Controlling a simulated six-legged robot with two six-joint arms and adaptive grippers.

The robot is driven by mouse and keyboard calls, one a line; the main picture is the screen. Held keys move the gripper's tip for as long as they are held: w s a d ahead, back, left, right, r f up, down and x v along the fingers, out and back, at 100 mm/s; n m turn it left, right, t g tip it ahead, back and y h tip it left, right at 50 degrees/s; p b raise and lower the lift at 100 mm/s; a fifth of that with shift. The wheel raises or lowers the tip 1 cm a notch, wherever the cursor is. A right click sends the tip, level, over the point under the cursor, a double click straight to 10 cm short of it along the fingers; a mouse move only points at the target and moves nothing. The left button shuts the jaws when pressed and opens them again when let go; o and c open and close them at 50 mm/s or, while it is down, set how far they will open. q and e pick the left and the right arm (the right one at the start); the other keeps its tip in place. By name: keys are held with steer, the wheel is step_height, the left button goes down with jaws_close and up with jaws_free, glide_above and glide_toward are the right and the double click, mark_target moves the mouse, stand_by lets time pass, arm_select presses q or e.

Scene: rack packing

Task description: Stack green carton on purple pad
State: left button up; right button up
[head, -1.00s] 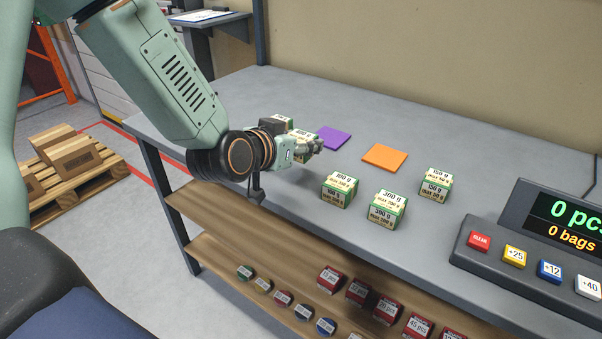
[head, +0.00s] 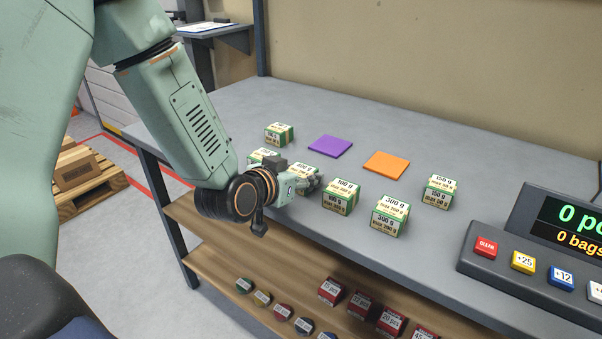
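My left gripper (head: 314,184) reaches in over the bench's front left. It appears shut on a green-and-cream carton (head: 303,171), which shows just behind its fingers; the grip itself is partly hidden. I cannot tell whether this carton touches the table. The flat purple pad (head: 330,146) lies beyond the gripper with nothing on it. Other green cartons stand on the bench: one at the back left (head: 279,134), one partly hidden behind my gripper (head: 262,155), and several to the right (head: 341,198). My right gripper is out of view.
An empty orange pad (head: 386,164) lies right of the purple one. A counter display with colored buttons (head: 540,245) stands at the right. A lower shelf (head: 225,240) holds round tins and red boxes. The back of the bench (head: 430,140) is clear.

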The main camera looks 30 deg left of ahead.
arm_select(q)
steer(key=o, duration=0.3)
steer(key=shift+w, duration=0.1)
steer(key=shift+o, duration=0.8)
steer(key=shift+r, duration=0.1)
